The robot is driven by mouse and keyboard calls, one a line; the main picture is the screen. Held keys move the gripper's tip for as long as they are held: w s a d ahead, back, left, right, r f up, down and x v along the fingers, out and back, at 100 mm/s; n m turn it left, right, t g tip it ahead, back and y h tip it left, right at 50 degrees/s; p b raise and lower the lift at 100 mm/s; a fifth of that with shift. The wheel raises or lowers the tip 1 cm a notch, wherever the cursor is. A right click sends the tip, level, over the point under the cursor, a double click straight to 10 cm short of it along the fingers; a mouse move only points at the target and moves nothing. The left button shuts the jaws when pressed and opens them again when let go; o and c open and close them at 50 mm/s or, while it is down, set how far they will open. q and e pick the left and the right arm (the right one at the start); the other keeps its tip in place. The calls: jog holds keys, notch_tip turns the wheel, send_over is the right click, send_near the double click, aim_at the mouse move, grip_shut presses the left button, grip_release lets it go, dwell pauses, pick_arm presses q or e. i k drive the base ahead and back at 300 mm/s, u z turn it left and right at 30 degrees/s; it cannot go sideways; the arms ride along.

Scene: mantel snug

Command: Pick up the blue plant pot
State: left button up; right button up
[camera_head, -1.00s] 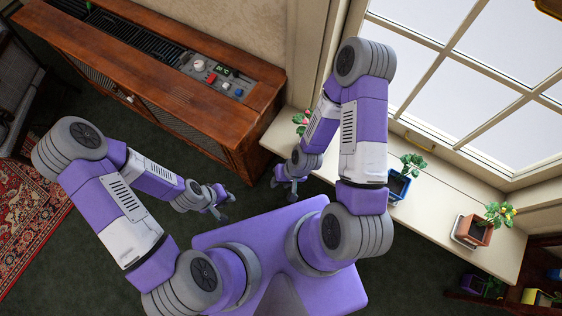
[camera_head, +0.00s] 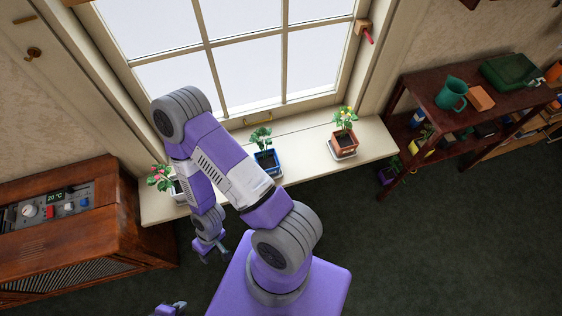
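The blue plant pot (camera_head: 270,168) with a green leafy plant stands upright on the cream windowsill (camera_head: 305,155), just right of my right forearm. My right gripper (camera_head: 214,256) points down below and left of the pot, in front of the sill and clear of it. Its fingers look apart with nothing between them. My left gripper (camera_head: 171,309) shows only in part at the bottom edge; its fingers are too cut off to read.
A terracotta pot (camera_head: 343,147) stands right of the blue one. A pink-flowered plant (camera_head: 160,178) at the sill's left end is partly behind my arm. A wooden radiator cabinet (camera_head: 100,235) is at left, a dark shelf (camera_head: 420,135) at right. The floor at lower right is clear.

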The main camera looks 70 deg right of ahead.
aim_at(268, 159)
jog(key=k, duration=0.15)
jog(key=z, duration=0.95)
jog(key=i, duration=0.5)
jog(key=z, duration=0.25)
